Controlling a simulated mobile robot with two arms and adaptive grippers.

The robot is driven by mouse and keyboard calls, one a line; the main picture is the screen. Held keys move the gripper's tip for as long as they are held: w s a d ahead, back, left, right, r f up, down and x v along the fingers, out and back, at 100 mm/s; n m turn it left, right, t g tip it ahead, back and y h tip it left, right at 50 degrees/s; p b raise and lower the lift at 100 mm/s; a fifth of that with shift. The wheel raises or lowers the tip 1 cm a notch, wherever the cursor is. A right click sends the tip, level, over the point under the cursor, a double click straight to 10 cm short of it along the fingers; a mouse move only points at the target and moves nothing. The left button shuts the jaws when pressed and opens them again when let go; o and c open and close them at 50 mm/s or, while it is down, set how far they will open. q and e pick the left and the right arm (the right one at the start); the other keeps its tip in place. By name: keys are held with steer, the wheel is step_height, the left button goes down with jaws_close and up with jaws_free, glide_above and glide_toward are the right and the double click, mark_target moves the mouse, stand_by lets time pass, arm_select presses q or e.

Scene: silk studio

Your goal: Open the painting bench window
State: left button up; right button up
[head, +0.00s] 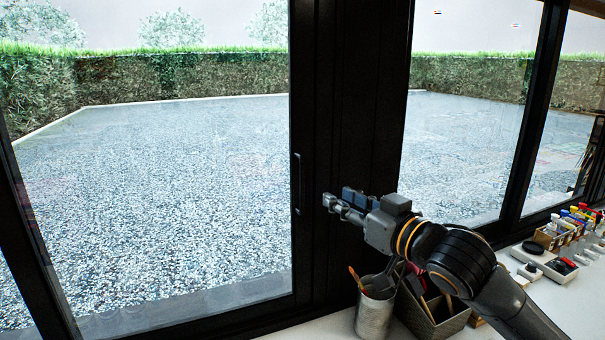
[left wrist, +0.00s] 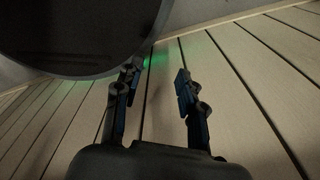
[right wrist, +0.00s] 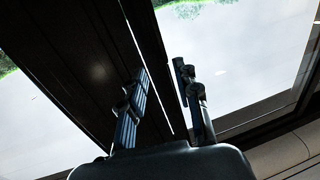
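The window (head: 160,190) is a large glass pane in a black frame, filling the left of the head view and seemingly closed. Its slim dark upright handle (head: 298,184) is on the right side of the frame. My right gripper (head: 338,201) is just right of the handle, in front of the dark post, and apart from it. In the right wrist view its fingers (right wrist: 158,85) are spread and empty, near dark framing and glass. My left gripper (left wrist: 155,82) is open and empty over slatted boards, outside the head view.
Below my right arm, a metal cup with brushes (head: 374,312) and a tool box (head: 432,312) stand on the white bench. Paint bottles (head: 570,224) and small dark containers (head: 563,265) are at the right. Another glass pane (head: 465,150) is behind my right arm.

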steer(key=p, duration=0.2)
glide_toward(304, 179)
steer(key=x, duration=0.3)
steer(key=p+x, duration=0.1)
steer(key=x, duration=0.2)
steer(key=p+x, duration=0.1)
steer(key=x, duration=0.2)
steer(key=shift+w+a+r, duration=0.2)
steer(key=shift+w+a, duration=0.05)
steer(key=shift+w, duration=0.05)
steer(key=shift+w+a+f, duration=0.1)
steer(key=shift+w+a, duration=0.1)
steer(key=shift+w, duration=0.15)
arm_select(q)
steer(key=r, duration=0.4)
steer(key=shift+s+r, duration=0.15)
steer(key=shift+s, duration=0.2)
steer(key=shift+s, duration=0.15)
arm_select(e)
jaws_close()
